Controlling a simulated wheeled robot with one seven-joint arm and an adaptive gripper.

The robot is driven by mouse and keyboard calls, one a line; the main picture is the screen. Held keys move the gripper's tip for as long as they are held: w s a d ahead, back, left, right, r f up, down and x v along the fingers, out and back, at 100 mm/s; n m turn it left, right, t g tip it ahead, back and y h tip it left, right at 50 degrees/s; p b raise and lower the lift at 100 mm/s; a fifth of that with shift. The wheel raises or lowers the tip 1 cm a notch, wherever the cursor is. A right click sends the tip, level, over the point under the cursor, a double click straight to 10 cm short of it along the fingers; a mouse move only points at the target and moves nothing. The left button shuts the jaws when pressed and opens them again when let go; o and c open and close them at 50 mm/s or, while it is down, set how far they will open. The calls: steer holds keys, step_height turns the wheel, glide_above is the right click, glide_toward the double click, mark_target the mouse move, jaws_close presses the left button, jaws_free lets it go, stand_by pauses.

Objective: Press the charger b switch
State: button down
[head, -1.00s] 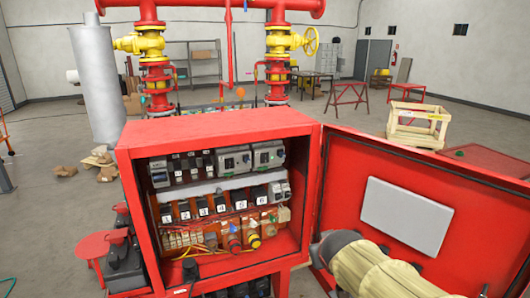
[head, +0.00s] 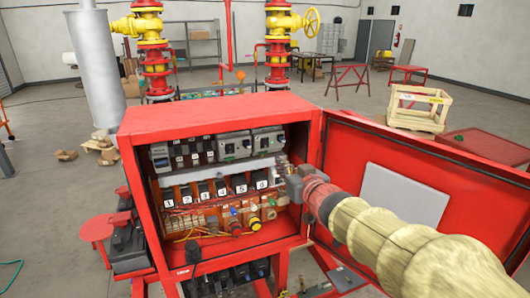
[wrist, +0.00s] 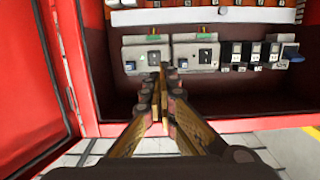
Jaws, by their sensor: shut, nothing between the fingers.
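Two grey charger modules sit side by side at the top right of the open red cabinet: a left one (head: 234,146) and a right one (head: 268,140). Their lettering is too small to read, so I cannot tell which is charger b. The wrist view is upside down against the head view; there the right module (wrist: 135,58) is on the left and the other (wrist: 188,62) on the right. Each carries a dark switch. My gripper (head: 283,167) is shut and empty at the cabinet's right opening. Its fingertips (wrist: 164,72) overlap the gap between the modules; contact cannot be told.
The red cabinet (head: 215,115) has breakers (head: 192,155), a row of numbered switches (head: 215,190) and coloured buttons below. Its open door (head: 350,150) stands close along my arm on the right. The cabinet's right edge is close to my gripper.

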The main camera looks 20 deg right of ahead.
mark_target(260, 148)
steer(key=w, duration=0.4)
steer(key=w+f, duration=0.1)
steer(key=w, duration=0.4)
steer(key=w+f+b, duration=0.1)
steer(key=w, duration=0.4)
steer(key=shift+f, duration=0.1)
steer(key=shift+f+b, duration=0.1)
steer(key=shift+b, duration=0.2)
steer(key=shift+f+b, duration=0.15)
steer(key=shift+b, duration=0.35)
steer(key=t+b, duration=0.1)
steer(key=b, duration=0.2)
steer(key=shift+w+f, duration=0.25)
steer(key=shift+w+r, duration=0.1)
steer(key=shift+r, duration=0.2)
